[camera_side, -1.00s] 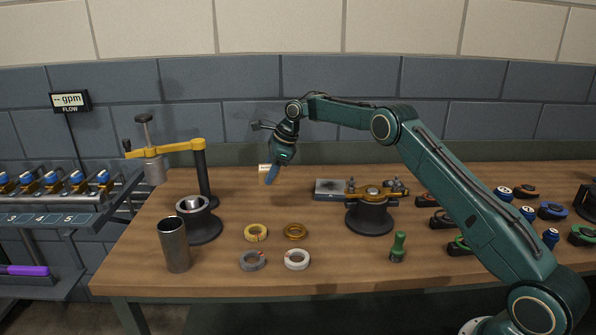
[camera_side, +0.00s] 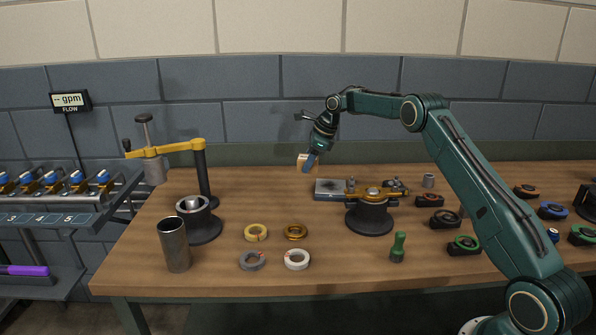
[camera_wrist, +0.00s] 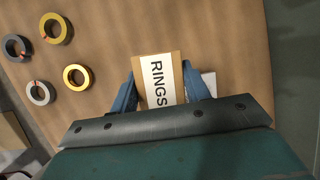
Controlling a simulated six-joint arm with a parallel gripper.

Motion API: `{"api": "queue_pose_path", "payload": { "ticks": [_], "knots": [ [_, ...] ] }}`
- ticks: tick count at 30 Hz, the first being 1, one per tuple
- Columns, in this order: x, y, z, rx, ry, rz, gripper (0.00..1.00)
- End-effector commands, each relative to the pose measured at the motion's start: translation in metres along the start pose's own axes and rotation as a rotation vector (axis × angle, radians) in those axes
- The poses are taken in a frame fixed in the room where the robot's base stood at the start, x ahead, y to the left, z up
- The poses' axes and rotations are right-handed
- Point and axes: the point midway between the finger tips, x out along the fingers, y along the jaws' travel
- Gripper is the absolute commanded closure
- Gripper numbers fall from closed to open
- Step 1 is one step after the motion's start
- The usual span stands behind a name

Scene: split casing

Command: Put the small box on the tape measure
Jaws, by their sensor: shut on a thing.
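My gripper (camera_side: 310,162) is shut on the small box (camera_side: 302,159), held in the air above the back of the bench. In the wrist view the box (camera_wrist: 158,80) is cardboard brown with a white label reading RINGS, between the two blue fingers. Several dark, rounded cases with coloured faces stand at the right of the bench and look like tape measures: red ones (camera_side: 430,200), a green one (camera_side: 464,245) and a blue one (camera_side: 553,210). I cannot tell which is the one meant. My forearm passes over and hides part of that area.
A vice-like fixture (camera_side: 370,215) with a grey block (camera_side: 330,189) stands below and right of the box. The back left-centre is clear.

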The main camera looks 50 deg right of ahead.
Motion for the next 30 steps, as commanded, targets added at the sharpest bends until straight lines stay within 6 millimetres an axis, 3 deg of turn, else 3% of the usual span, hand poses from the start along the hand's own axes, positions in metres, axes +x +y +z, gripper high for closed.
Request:
{"api": "queue_pose_path", "payload": {
  "ticks": [1, 9, 18, 24, 30],
  "knots": [
    [-0.009, -0.010, -0.019, 0.041, 0.003, -0.013, 0.83],
    [-0.048, -0.044, -0.109, 0.232, 0.018, -0.067, 0.83],
    [-0.093, -0.061, -0.209, 0.442, 0.031, -0.128, 0.83],
    [-0.114, -0.063, -0.254, 0.538, 0.036, -0.157, 0.83],
    [-0.122, -0.062, -0.272, 0.576, 0.038, -0.168, 0.83]
  ]
}}
